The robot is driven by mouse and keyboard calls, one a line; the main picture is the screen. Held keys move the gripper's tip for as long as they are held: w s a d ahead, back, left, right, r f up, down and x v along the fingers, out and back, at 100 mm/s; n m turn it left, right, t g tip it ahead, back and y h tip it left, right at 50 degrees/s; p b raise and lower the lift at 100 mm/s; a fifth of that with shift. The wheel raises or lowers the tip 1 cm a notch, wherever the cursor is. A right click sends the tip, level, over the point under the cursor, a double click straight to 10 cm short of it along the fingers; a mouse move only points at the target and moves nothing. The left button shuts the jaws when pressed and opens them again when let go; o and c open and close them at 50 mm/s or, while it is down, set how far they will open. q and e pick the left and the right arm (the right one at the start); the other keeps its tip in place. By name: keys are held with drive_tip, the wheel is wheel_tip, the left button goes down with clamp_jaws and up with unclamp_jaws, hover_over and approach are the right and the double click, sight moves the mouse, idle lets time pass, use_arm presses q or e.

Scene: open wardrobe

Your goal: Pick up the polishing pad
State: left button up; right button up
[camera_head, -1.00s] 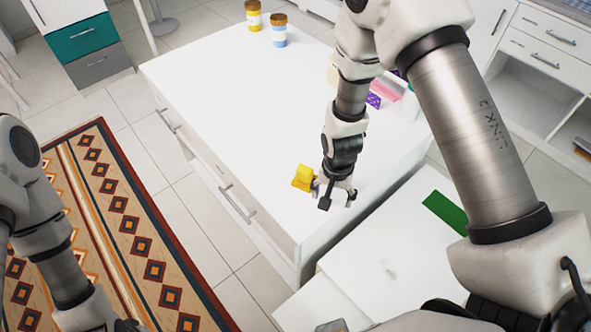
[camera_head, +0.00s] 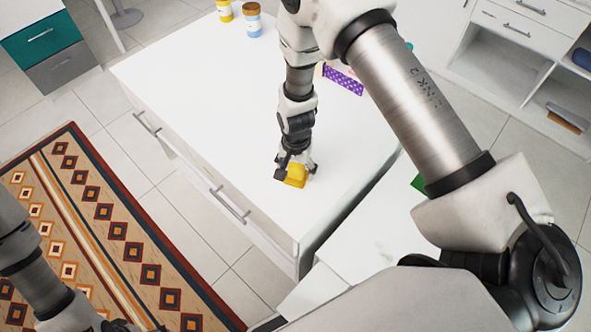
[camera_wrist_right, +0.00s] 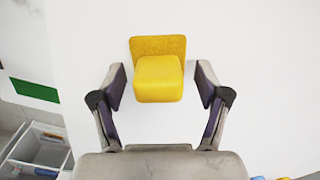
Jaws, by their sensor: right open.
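The polishing pad is a yellow block with a flat, textured yellow plate (camera_wrist_right: 158,46) along one side. It lies on the white table top, and its yellow body also shows in the head view (camera_head: 296,176). My right gripper (camera_head: 296,170) is at the pad, low over the table. In the right wrist view the gripper (camera_wrist_right: 160,85) is open, with one finger on each side of the pad and a gap between each finger and it. My left arm shows at the left edge of the head view, but its gripper's fingers are not visible.
The white table (camera_head: 200,90) is mostly clear around the pad. A yellow jar (camera_head: 224,10) and a blue jar (camera_head: 252,22) stand at its far end. A purple dotted item (camera_head: 343,80) lies behind my right arm. A patterned rug (camera_head: 110,235) covers the floor at left.

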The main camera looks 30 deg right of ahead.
drive_tip(key=shift+s, duration=0.1)
drive_tip(key=c, duration=1.2)
drive_tip(key=shift+r, duration=0.1)
drive_tip(key=shift+r, duration=0.1)
